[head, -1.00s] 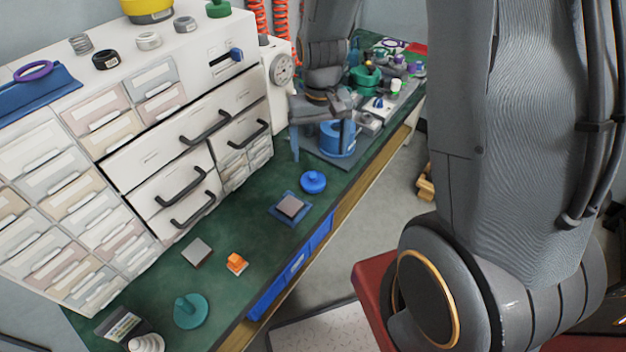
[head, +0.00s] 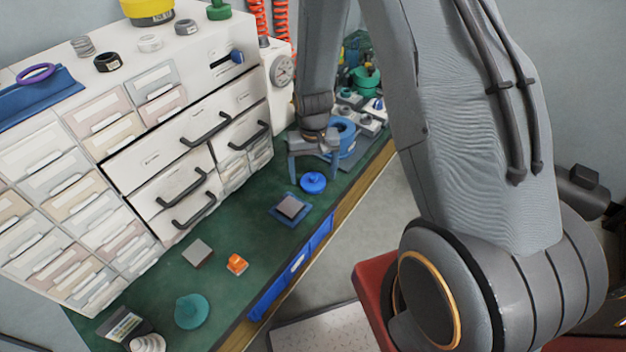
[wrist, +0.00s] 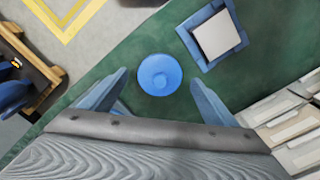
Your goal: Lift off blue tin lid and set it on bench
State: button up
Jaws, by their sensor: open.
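The round blue lid (head: 313,183) with a small knob lies on the green bench top, apart from the blue tin. The blue tin (head: 346,137) stands farther back on a dark mat, partly hidden behind my gripper; its top looks open. My gripper (head: 314,172) is open and empty, just behind and above the lid in the head view. In the wrist view the lid (wrist: 160,74) shows beyond and between the two spread blue-grey fingers (wrist: 158,82), touching neither.
A blue-edged square pad with a grey block (head: 290,207) lies close to the lid. The drawer cabinet (head: 160,170) lines the bench's left side.

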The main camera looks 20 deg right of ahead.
jog(key=shift+f, duration=1)
jog(key=c, duration=1.1)
jog(key=shift+r, duration=0.1)
